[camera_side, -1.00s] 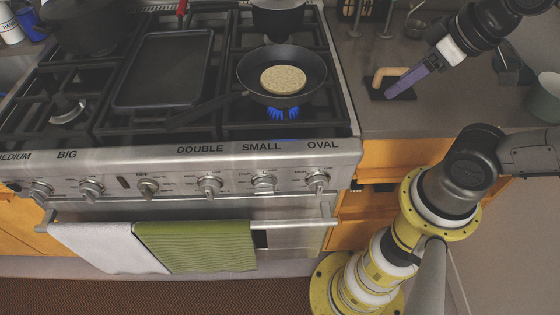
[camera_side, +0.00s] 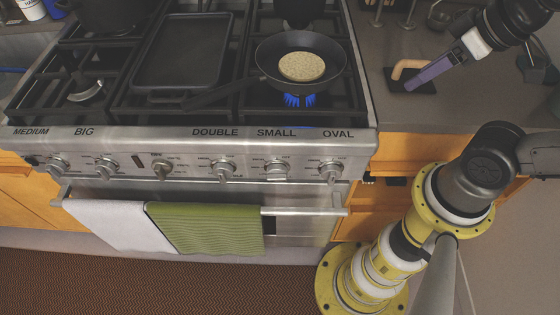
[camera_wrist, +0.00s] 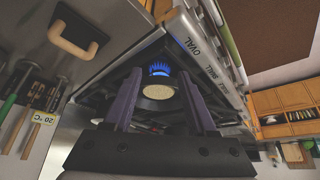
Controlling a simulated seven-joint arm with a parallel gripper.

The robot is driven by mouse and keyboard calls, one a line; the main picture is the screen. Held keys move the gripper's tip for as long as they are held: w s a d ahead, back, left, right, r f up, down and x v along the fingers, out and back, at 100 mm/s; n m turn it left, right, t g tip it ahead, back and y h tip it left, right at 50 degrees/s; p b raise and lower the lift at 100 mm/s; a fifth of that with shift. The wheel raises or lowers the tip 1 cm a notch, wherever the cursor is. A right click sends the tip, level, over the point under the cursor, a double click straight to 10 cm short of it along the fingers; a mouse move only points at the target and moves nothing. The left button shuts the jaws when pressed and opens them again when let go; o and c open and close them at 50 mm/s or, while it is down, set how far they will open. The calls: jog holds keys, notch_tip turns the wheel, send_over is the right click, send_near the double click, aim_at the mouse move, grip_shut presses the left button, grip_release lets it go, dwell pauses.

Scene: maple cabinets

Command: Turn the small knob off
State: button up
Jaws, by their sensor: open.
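The small knob (camera_side: 277,168) is on the stove's front panel under the SMALL label, second from the right. A blue flame (camera_side: 299,100) burns under the black pan (camera_side: 262,65), which holds a round tan disc (camera_side: 302,66). The flame (camera_wrist: 160,69) and disc (camera_wrist: 158,91) also show between my fingers in the wrist view. My gripper (camera_side: 407,87), with purple fingers, is over the counter right of the stove, well above and right of the knob. Its two fingers stand apart and empty in the wrist view (camera_wrist: 160,76). The small knob cannot be made out there.
A wooden handle on a black base (camera_side: 409,68) lies on the counter by my fingers; it is apart from them in the wrist view (camera_wrist: 75,37). White and green towels (camera_side: 205,228) hang on the oven bar below the knobs. Other knobs flank the small one closely.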

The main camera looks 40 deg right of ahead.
jog(key=shift+o, duration=2.4)
jog(key=w+a+r+n+t+y, duration=0.1)
jog(key=w+a+r+t+y, duration=0.1)
jog(key=w+r, duration=0.3)
jog(key=shift+w+a+r+t, duration=0.15)
jog(key=shift+w+a+t, duration=0.2)
jog(key=shift+a+t, duration=0.4)
jog(key=w+a+r+m+t, duration=0.2)
jog(key=w+r+m+t, duration=0.35)
jog(key=w+r, duration=0.7)
jog(key=w+d+f+m+h, duration=0.1)
jog(key=w+f+m+h, duration=0.1)
jog(key=w, duration=0.3)
jog(key=m+g+h, duration=0.2)
jog(key=g+h, duration=0.2)
jog(key=g, duration=0.8)
send_near(276, 177)
jog(key=x, duration=0.9)
jog(key=shift+d, duration=0.1)
